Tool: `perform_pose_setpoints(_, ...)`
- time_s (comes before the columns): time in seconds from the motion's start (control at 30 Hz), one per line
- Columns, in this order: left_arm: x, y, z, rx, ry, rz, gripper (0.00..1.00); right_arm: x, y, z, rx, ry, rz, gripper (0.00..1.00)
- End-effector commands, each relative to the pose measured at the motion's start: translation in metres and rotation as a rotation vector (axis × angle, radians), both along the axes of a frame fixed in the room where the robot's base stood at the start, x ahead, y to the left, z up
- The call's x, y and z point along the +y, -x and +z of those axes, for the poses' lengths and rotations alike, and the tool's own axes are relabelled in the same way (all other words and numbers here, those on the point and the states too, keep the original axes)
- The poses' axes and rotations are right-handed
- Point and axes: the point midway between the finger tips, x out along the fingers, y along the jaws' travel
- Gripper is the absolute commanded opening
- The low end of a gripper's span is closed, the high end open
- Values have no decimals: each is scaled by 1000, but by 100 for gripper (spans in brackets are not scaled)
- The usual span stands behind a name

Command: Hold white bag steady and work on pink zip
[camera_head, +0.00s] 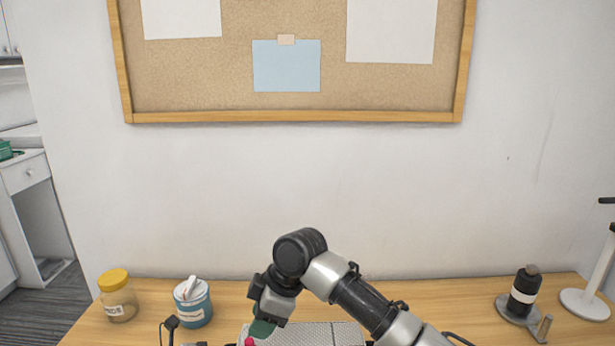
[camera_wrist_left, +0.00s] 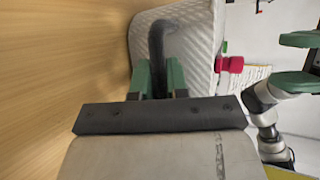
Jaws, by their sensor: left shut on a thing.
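The white textured bag (camera_head: 318,336) shows only at the bottom edge of the head view, on the wooden table. In the left wrist view the white bag (camera_wrist_left: 143,38) fills the top middle, with a dark curved handle (camera_wrist_left: 158,42). My left gripper (camera_wrist_left: 159,80) is shut on this dark handle. The pink zip pull (camera_wrist_left: 232,65) shows at the bag's side, and its tip shows in the head view (camera_head: 249,342). My right gripper (camera_wrist_left: 297,60) has its green fingers apart, beside the pink pull and not touching it. In the head view my right gripper (camera_head: 262,328) is partly cut off.
A yellow-lidded jar (camera_head: 117,297) and a blue tub (camera_head: 193,304) stand at the table's left. A dark bottle (camera_head: 524,290) and a white stand (camera_head: 585,304) are at the right. The table behind the bag is clear up to the wall.

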Motion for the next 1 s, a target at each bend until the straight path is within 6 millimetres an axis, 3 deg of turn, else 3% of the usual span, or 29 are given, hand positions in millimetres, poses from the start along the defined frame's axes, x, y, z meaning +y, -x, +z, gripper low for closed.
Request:
perform_pose_setpoints(0.27,0,0,1,-2,0,1,0,0,0,0,0,0,0,38)
perform_pose_setpoints(0.3,0,0,1,-2,0,1,18,0,0,0,0,0,0,38)
perform_pose_setpoints(0.5,0,0,1,-2,0,0,44,0,0,0,0,0,0,38)
perform_pose_setpoints(0.77,2,1,1,-1,0,1,44,0,0,0,0,0,0,38)
perform_pose_setpoints(1.0,32,16,14,0,-5,2,44,0,0,0,0,0,0,38)
